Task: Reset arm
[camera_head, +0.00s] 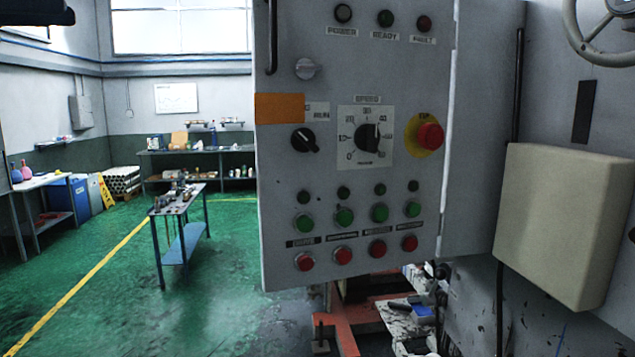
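A dark, rounded part of my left arm or gripper (36,12) shows at the top left corner, cut off by the picture's edge. Its fingertips do not show clearly, so I cannot tell whether it is open or shut. It is apart from the control panel (275,200) in the picture. My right gripper does not show. The grey panel has a speed dial (366,138), a red stop button (430,136) on a yellow disc, a black selector knob (304,140), and rows of green and red buttons.
A beige box (565,225) and part of a handwheel (592,38) are at the right. A narrow table (180,200) with small items stands on the green floor at the left. A workbench (200,151) lines the back wall. Open floor lies around the narrow table.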

